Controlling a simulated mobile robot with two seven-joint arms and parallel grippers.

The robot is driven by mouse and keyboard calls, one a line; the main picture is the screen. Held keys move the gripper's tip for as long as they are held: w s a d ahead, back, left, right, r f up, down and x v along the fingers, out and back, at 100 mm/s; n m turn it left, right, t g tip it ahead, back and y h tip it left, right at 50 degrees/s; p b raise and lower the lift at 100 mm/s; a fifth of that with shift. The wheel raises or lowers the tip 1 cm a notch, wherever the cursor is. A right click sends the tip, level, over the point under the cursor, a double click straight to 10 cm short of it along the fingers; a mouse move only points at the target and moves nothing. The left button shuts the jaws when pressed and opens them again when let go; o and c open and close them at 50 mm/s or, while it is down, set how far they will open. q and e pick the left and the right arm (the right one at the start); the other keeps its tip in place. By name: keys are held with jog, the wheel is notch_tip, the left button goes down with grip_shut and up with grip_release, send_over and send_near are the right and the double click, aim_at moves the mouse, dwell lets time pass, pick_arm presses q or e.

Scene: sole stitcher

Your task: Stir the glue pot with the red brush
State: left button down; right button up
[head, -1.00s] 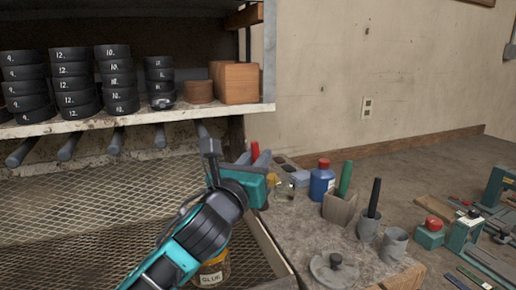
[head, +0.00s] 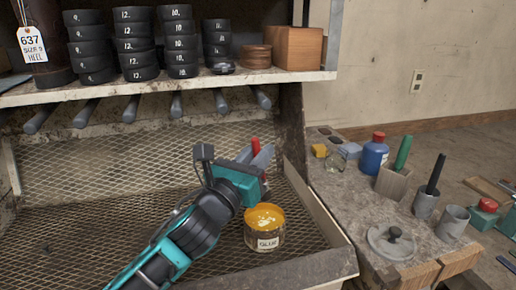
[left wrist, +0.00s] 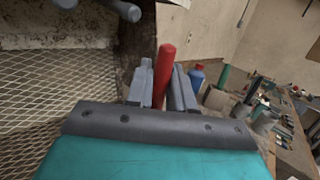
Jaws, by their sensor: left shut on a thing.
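The glue pot (head: 265,238), a round tin labelled GLUE with yellow-orange glue showing at its open top, stands on the mesh tray. My left gripper (head: 258,158) is behind and just above the pot in the head view. It is shut on the red brush (head: 255,146), whose red handle sticks up between the fingers. In the left wrist view the red handle (left wrist: 164,68) stands nearly upright between the two grey fingers (left wrist: 160,88). The brush's lower end is hidden, so I cannot tell whether it touches the glue. My right gripper is not in view.
The mesh tray (head: 85,225) has a raised right edge. A bench to the right holds a blue bottle (head: 374,157), a green-handled tool (head: 403,152), grey cups (head: 453,222) and a round lid (head: 391,243). A shelf (head: 190,84) with black rolls overhangs behind.

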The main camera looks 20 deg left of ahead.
pick_arm(q)
jog(key=shift+s+f, duration=0.1)
jog(key=shift+f, duration=0.75)
jog(key=shift+f+b, duration=1.85)
jog(key=shift+f, duration=0.6)
jog(key=shift+w, duration=0.2)
